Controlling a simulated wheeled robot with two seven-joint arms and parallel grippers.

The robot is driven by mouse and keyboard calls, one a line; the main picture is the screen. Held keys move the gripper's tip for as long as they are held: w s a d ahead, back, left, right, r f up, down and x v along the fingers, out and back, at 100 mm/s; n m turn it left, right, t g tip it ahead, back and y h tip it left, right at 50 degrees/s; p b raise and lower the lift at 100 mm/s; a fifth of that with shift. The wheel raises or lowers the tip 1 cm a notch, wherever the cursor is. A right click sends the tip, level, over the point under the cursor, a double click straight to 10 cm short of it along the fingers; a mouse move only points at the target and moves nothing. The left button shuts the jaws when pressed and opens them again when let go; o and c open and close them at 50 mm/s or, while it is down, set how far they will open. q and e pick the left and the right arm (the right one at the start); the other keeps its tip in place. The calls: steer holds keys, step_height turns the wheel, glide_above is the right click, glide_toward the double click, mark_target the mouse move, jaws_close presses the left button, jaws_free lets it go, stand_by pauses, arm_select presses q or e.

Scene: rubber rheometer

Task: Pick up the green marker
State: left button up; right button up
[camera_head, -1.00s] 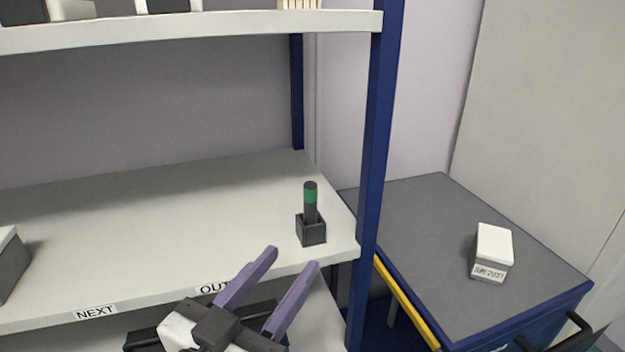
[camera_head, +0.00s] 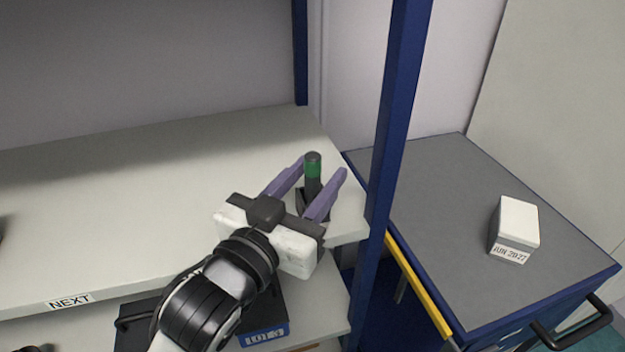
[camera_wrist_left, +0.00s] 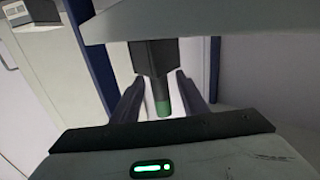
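The green marker (camera_head: 313,166), dark with a green band, stands upright in a small dark square holder (camera_head: 300,203) near the shelf's right end. The wrist view is upside down; there the marker (camera_wrist_left: 161,98) points downward from its holder (camera_wrist_left: 156,56). My left gripper (camera_head: 323,167) is open, with its purple fingers on either side of the marker. In the wrist view, gaps show between the marker and both fingers. The gripper hides part of the holder in the head view. My right gripper is not in view.
A blue-labelled box (camera_head: 264,335) sits on the level below.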

arm_select(q)
steer(key=x, duration=0.3)
steer(key=shift+w+d, duration=0.1)
jaws_close()
step_height(320, 180, up, 10)
steer(key=p, duration=0.2)
stand_by(0.4)
